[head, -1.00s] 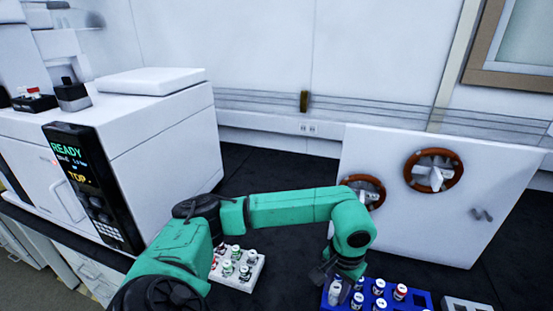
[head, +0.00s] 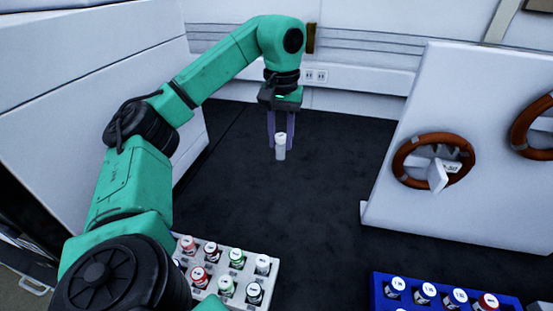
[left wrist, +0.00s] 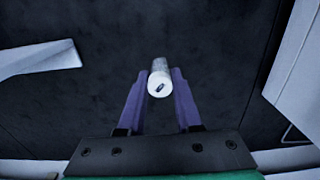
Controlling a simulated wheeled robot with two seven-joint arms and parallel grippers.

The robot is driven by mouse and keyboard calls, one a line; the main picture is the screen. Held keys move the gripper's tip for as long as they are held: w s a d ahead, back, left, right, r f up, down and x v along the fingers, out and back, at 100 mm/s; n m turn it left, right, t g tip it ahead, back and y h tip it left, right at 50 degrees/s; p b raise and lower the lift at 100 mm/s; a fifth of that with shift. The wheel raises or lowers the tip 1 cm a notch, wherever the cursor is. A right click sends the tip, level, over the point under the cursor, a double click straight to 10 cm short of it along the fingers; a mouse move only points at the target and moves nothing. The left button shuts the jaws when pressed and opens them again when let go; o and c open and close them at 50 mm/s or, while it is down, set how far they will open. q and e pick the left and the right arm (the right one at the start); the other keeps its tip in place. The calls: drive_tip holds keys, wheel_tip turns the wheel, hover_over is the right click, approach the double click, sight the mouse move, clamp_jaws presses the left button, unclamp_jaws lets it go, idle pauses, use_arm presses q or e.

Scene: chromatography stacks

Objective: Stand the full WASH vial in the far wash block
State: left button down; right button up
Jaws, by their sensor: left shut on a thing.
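My left gripper (head: 281,140) is shut on a white-capped vial (head: 280,152) and holds it upright in the air over the dark bench, towards the back. In the left wrist view the vial (left wrist: 160,82) sits between the two purple fingers, its pale cap towards the camera with a small dark mark on it. I cannot read WASH on it, nor tell how full it is. I cannot make out a wash block in these frames. My right gripper is not in view.
A white rack (head: 211,284) with several capped vials is at the lower left. A blue rack (head: 378,282) with several vials is at the lower right. A white panel (head: 405,115) with red-brown rings stands at the right. The dark bench (head: 310,215) between is clear.

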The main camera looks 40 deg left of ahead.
use_arm(q)
wheel_tip(320, 180, down, 15)
drive_tip(key=b, duration=0.5)
drive_tip(key=shift+w+a, duration=0.1)
drive_tip(key=shift+a, duration=0.05)
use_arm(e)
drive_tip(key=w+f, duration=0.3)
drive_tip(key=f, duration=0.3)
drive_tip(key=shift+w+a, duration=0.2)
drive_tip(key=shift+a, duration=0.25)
use_arm(q)
drive_tip(key=shift+f, duration=0.15)
drive_tip(key=c, duration=0.6)
unclamp_jaws()
